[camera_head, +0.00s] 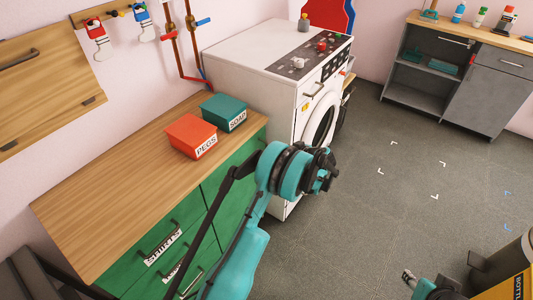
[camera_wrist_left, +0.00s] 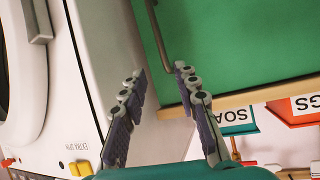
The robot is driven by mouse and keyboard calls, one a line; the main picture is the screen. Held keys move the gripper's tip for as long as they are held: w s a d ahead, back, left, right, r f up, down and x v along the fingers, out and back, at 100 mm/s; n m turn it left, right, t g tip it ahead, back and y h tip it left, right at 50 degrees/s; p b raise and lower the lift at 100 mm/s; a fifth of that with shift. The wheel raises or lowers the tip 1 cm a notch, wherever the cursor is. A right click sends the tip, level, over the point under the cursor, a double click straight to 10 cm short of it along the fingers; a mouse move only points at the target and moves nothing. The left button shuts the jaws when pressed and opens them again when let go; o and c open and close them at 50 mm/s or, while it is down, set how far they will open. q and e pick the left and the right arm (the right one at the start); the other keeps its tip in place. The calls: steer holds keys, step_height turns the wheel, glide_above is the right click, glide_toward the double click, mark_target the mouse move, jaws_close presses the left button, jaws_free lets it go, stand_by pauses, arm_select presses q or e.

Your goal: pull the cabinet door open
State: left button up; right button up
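The green cabinet (camera_head: 238,167) stands under a wooden worktop, left of the washing machine. My left arm hides part of its front. In the left wrist view a green door panel (camera_wrist_left: 240,45) fills the upper right, with a slim metal bar handle (camera_wrist_left: 161,38) along its left side. My left gripper (camera_wrist_left: 160,72) is open. The handle's end lies between and just beyond the fingertips; contact cannot be told. In the head view my left wrist blocks sight of the fingers. My right gripper (camera_head: 408,279) is at the lower right, away from the cabinet; its opening is unclear.
A white washing machine (camera_head: 250,60) stands close beside the cabinet and my left gripper. A red pegs box (camera_head: 187,134) and a teal soap box (camera_head: 222,110) sit on the worktop (camera_head: 105,205). A grey cabinet (camera_head: 485,95) stands at the back right. The floor between is clear.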

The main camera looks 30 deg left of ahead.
arm_select(q)
steer(key=shift+n+y, duration=0.7)
steer(key=shift+n, duration=0.2)
steer(key=a+f+b, duration=0.1)
steer(key=a+f, duration=0.1)
steer(key=w+a+f, duration=0.1)
steer(key=a+f, duration=0.2)
steer(key=w+a+f+b, duration=0.1)
steer(key=a+f, duration=0.2)
steer(key=shift+w+a+f+b, duration=0.15)
steer(key=shift+f+b, duration=0.05)
steer(key=shift+b, duration=0.1)
jaws_close()
